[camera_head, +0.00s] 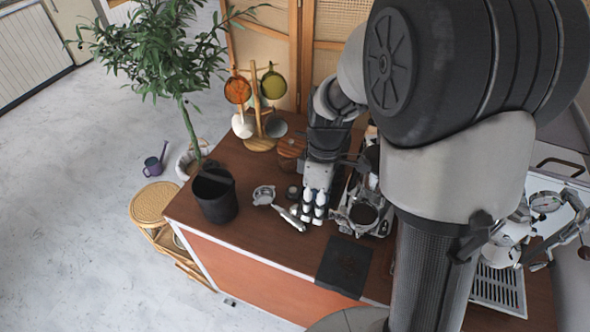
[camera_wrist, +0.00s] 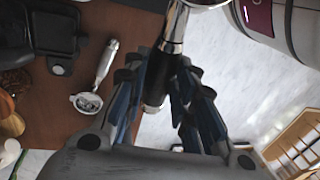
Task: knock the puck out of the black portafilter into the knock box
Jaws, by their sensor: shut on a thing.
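My gripper (camera_head: 315,207) is over the counter in the head view, right of the knock box. The wrist view shows its fingers (camera_wrist: 163,100) closed around the black handle of the black portafilter (camera_wrist: 158,80). Its silver neck points to the top edge, where the metal head is mostly cut off. Whether a puck is inside is hidden. In the head view I cannot clearly make out the held portafilter. The knock box (camera_head: 215,196), a black open bin, stands upright at the counter's left end, apart from my gripper.
A second portafilter (camera_head: 264,195) with a silver handle lies between the knock box and my gripper. A black mat (camera_head: 343,266) lies at the front edge. A mug tree (camera_head: 260,110) stands at the back. Metal equipment (camera_head: 360,212) is close right of my gripper.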

